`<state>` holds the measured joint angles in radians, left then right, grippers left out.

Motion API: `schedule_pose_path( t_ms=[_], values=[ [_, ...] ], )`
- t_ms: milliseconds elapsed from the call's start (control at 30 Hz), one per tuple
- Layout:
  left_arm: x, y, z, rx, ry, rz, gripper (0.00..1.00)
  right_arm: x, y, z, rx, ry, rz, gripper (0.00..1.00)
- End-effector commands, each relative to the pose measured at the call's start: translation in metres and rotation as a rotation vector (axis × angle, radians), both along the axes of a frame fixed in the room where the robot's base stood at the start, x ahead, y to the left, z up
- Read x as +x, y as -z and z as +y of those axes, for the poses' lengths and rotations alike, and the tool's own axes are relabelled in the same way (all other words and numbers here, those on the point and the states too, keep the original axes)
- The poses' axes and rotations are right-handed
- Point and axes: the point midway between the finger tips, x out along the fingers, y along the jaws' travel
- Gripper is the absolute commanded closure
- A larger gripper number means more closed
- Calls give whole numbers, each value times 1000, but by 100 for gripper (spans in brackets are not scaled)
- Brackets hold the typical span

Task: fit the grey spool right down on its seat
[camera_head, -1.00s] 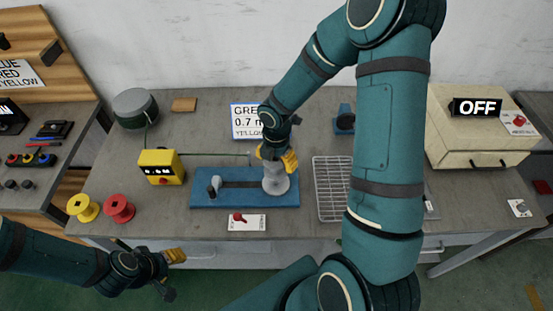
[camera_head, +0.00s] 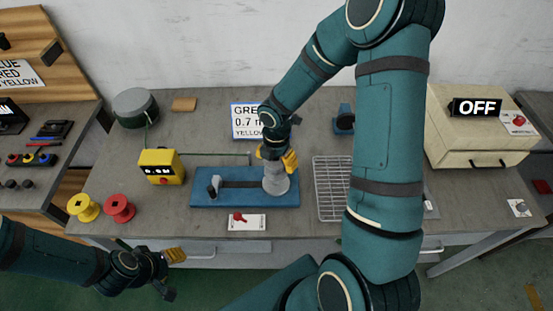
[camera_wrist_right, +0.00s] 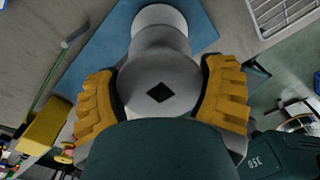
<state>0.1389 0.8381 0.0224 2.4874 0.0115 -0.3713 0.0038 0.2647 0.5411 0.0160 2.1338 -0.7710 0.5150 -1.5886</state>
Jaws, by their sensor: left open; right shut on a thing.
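The grey spool (camera_head: 277,181) stands at the right end of the blue base (camera_head: 245,200) on the workbench. My right gripper (camera_head: 278,160) is above the base, its yellow fingers shut on the spool from both sides. In the right wrist view the spool (camera_wrist_right: 158,75) sits between the two yellow fingers, and a dark diamond-shaped hole shows in its near face. The fingers and spool hide the seat, so I cannot tell whether the spool touches it. My left gripper (camera_head: 172,274) is open and empty, low in front of the bench at the left.
A yellow meter box (camera_head: 160,166) stands left of the base. Yellow (camera_head: 83,207) and red (camera_head: 120,208) spools lie at the front left. A wire rack (camera_head: 331,188) is right of the base. A card with a red switch (camera_head: 246,221) lies in front.

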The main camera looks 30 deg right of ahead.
Motion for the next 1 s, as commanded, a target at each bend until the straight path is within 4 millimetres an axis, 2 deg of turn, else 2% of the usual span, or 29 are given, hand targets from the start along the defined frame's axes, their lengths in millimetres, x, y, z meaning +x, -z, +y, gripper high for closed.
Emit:
schedule_pose_path(
  t_ms=[567,1000],
  values=[
    [0,-1,0,0,0,0,53,0,0,0,0,0,0,61],
    [0,6,0,0,0,0,53,0,10,0,0,0,0,61]
  ],
)
